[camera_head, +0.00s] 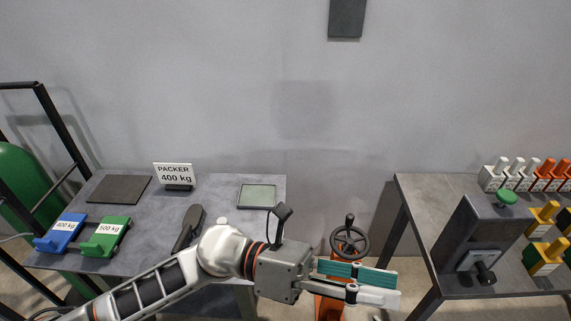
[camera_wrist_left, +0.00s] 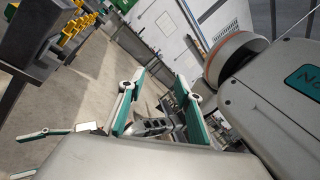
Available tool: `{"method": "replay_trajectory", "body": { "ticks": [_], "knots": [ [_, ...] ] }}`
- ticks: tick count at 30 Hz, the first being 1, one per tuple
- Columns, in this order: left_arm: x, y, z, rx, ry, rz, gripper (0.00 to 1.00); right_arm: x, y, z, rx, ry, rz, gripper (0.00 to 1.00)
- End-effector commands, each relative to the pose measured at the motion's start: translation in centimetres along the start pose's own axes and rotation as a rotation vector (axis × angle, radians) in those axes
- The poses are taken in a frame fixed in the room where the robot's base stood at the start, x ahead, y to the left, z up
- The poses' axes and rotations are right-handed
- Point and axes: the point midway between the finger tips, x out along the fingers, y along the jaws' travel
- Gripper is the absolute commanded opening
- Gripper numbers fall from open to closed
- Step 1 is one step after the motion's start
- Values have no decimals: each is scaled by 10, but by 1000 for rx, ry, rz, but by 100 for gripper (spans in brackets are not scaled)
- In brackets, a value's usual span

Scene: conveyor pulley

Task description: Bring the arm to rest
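My left arm reaches in from the bottom left in the head view. Its gripper (camera_head: 396,287) points right, in front of the gap between the two tables. Its two teal-lined fingers are apart and nothing shows between them. In the left wrist view the fingers (camera_wrist_left: 162,80) also stand apart, with floor and distant equipment beyond. A teal and white strip (camera_wrist_left: 45,133) shows at lower left there; I cannot tell what it belongs to. My right gripper does not show in the head view.
The left table (camera_head: 140,225) holds blue (camera_head: 60,232) and green (camera_head: 106,236) weights and a "PACKER 400 kg" sign (camera_head: 174,175). An orange handwheel stand (camera_head: 350,238) is just behind the gripper. The right table (camera_head: 425,200) carries a dark fixture (camera_head: 480,240) and several coloured blocks.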

Motion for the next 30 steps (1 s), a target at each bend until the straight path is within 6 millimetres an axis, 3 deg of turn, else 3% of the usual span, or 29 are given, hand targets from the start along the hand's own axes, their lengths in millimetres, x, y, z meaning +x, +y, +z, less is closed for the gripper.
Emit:
{"method": "replay_trajectory", "body": {
  "ticks": [3,6,9,11,14,17,21,27,30],
  "knots": [
    [-20,18,41,-261,-304,20,34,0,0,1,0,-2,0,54],
    [-54,44,64,-485,-550,38,34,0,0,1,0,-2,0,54],
    [-101,79,68,-716,-796,61,34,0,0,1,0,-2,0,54],
    [-133,101,60,-857,-942,75,34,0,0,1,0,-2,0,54],
    [-187,135,30,-1075,-1173,97,34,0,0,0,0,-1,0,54],
    [-234,160,-13,-1269,-1379,117,34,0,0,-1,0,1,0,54],
    [-291,180,-89,-1508,-1646,142,34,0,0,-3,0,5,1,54],
    [-348,179,-206,-1783,-1983,171,34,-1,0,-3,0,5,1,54],
    [-364,171,-251,-1873,-2105,180,34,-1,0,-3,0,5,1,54]
  ]
}}
